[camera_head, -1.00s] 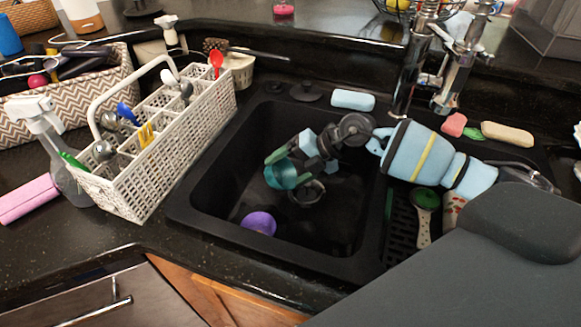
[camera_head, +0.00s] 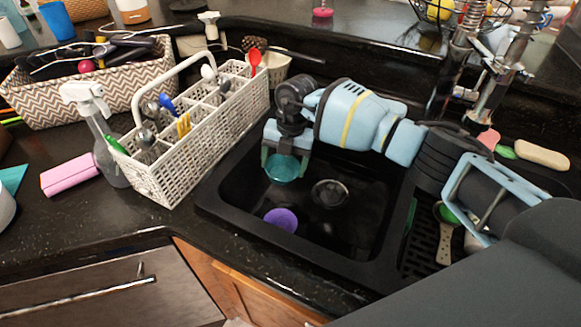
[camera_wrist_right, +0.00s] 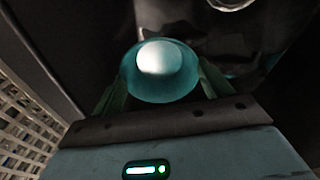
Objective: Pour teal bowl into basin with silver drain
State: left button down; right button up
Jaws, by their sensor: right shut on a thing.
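My right gripper (camera_head: 286,168) is shut on the teal bowl (camera_head: 283,170) and holds it inside the black left basin (camera_head: 375,215), toward its back left. The silver drain (camera_head: 329,193) shows on the basin floor, to the right of the bowl and nearer the front. In the right wrist view the teal bowl (camera_wrist_right: 135,88) is between the green fingers of the right gripper (camera_wrist_right: 160,92), with a round white thing (camera_wrist_right: 160,58) in it. The drain (camera_wrist_right: 232,3) is at that view's top edge. My left gripper is out of view.
A purple round thing (camera_head: 281,219) lies in the basin's front left. A white utensil basket (camera_head: 190,140) stands close along the left rim. A faucet (camera_head: 495,75) rises at the back right. A dark rack with a brush (camera_head: 446,225) is right of the basin.

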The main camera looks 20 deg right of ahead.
notch_tip(320, 180, up, 9)
jog(key=w+a+g+h+p, duration=0.1)
jog(key=shift+a, duration=0.15)
